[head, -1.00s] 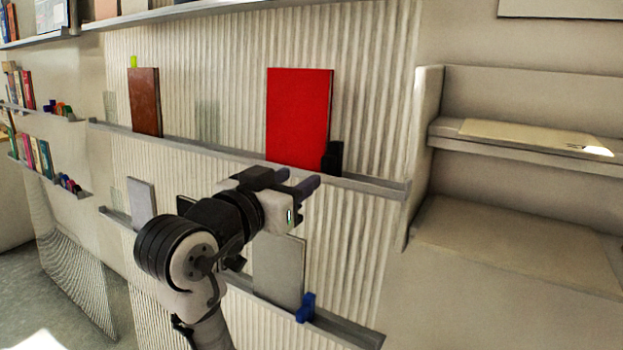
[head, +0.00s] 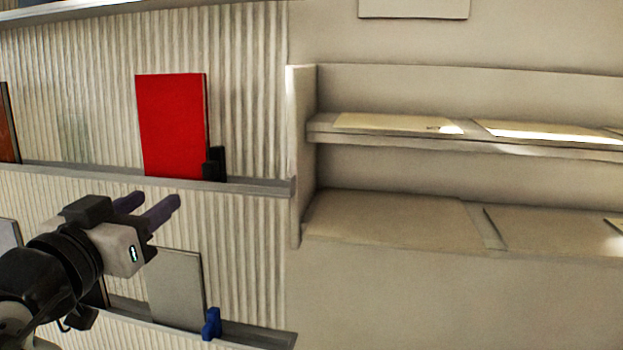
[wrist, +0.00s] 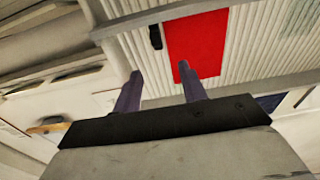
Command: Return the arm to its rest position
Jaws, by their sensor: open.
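My gripper (head: 162,203) is at the lower left of the head view, with its two purple-grey fingers apart and nothing between them. It is in front of the ribbed wall panel, below and left of the red book (head: 172,125) as seen. In the wrist view the gripper (wrist: 160,82) also shows open and empty. The red book (wrist: 197,45) appears beyond its fingers there, apart from them. My arm is bent and raised at the left edge of the head view; its lower part is cut off by the frame.
The red book stands on a narrow ledge (head: 255,187) beside a black bookend (head: 214,164). A grey book (head: 175,288) and a blue bookend (head: 211,323) stand on the lower ledge. A shelf unit (head: 390,215) with flat panels is at the right. The space before it looks clear.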

